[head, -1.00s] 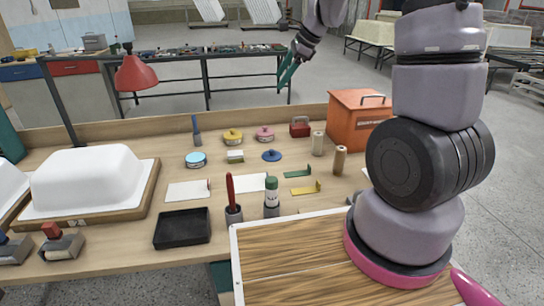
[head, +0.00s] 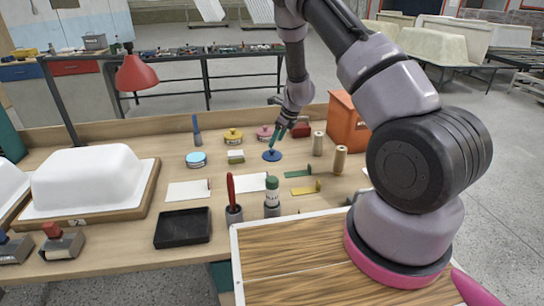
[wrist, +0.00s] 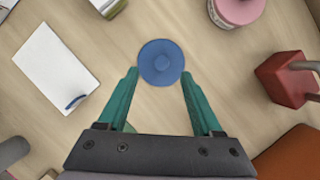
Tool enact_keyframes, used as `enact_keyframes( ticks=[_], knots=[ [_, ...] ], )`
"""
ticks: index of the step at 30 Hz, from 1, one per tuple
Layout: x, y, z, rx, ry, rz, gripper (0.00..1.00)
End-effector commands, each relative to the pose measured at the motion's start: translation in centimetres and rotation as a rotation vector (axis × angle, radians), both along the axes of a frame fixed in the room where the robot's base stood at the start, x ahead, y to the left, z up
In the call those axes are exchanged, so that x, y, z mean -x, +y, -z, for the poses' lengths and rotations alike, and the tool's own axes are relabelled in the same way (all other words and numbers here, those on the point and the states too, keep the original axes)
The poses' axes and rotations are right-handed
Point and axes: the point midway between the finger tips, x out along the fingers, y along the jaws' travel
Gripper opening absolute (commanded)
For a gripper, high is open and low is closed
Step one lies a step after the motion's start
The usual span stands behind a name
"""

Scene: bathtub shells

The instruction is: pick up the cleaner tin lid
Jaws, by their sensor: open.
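In the wrist view the blue lid (wrist: 161,62) is centred just beyond and between my fingertips. My gripper (head: 275,144) is over the lid, its green fingers pointing down. In the wrist view my gripper (wrist: 159,76) is open and empty, one finger on each side of the lid's near edge. I cannot tell the exact height of the fingertips above the bench.
A pink tin (head: 265,133) and a red box with a handle (head: 301,129) stand close behind. An orange box (head: 346,125) stands at right.

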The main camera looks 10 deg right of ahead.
Motion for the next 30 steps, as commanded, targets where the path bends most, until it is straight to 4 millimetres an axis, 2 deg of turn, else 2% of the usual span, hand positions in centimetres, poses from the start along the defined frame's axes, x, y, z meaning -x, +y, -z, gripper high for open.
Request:
enact_keyframes(
  ticks=[5, 13, 22, 23, 27, 28, 30],
  knots=[
    [-0.4, 0.3, 1.4, 0.001, 0.002, 0.0, 0.67],
    [-1.5, 1.0, 4.9, 0.0, 0.001, -0.001, 0.67],
    [-1.7, 1.2, 5.3, 0.0, -0.001, -0.001, 0.67],
    [-1.7, 1.2, 5.3, 0.0, -0.001, -0.001, 0.59],
    [-1.7, 1.2, 5.3, 0.0, -0.001, -0.001, 0.06],
    [-1.7, 1.2, 5.3, 0.0, -0.001, -0.001, 0.0],
    [-1.7, 1.2, 5.3, 0.0, -0.001, -0.001, 0.0]
  ],
)
